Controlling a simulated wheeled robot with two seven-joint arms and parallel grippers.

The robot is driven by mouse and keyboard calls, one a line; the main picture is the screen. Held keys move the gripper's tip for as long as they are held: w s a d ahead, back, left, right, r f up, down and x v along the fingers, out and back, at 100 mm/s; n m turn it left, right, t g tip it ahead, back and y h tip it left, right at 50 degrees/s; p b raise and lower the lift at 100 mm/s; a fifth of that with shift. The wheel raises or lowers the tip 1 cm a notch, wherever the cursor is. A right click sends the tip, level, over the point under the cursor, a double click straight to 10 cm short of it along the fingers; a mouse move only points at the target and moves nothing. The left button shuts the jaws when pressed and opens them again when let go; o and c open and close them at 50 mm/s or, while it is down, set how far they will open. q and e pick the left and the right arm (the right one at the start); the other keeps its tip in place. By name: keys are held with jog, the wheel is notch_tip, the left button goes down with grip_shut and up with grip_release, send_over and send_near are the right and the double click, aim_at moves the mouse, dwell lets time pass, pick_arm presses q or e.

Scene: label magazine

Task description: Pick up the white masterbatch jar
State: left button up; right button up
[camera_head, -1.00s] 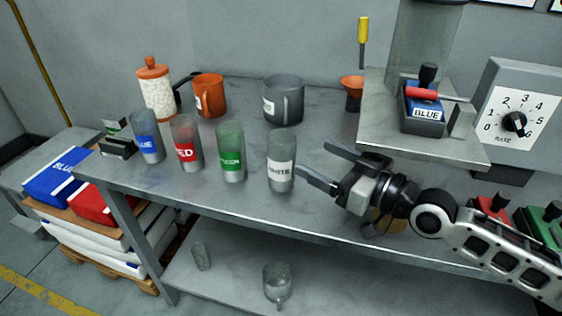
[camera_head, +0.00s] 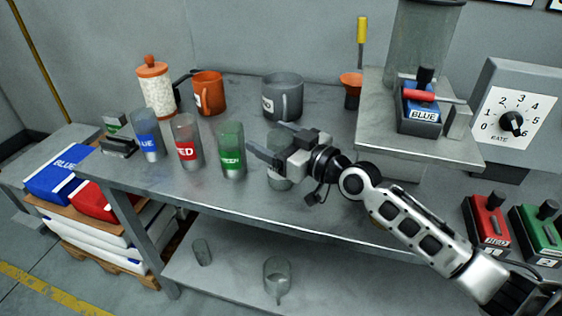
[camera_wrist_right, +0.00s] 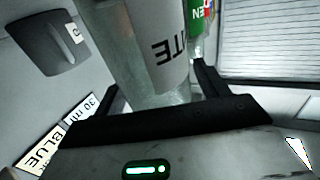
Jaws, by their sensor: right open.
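The white masterbatch jar (camera_head: 279,181) stands upright on the grey bench, at the right end of the row of jars. My right gripper (camera_head: 266,140) covers most of it in the head view. In the right wrist view the jar's label (camera_wrist_right: 163,52) reads "ITE", and the clear jar rises between the two open fingers (camera_wrist_right: 158,92). I cannot tell whether either finger touches it. My left gripper is not in view.
The green jar (camera_head: 231,158) stands just left of my right gripper's fingertips. The red jar (camera_head: 187,150) and blue jar (camera_head: 148,142) are farther left. A grey mug (camera_head: 282,98) and an orange mug (camera_head: 209,97) stand behind. A raised metal stand (camera_head: 440,146) is at right.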

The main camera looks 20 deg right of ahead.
jog(key=c, duration=1.4)
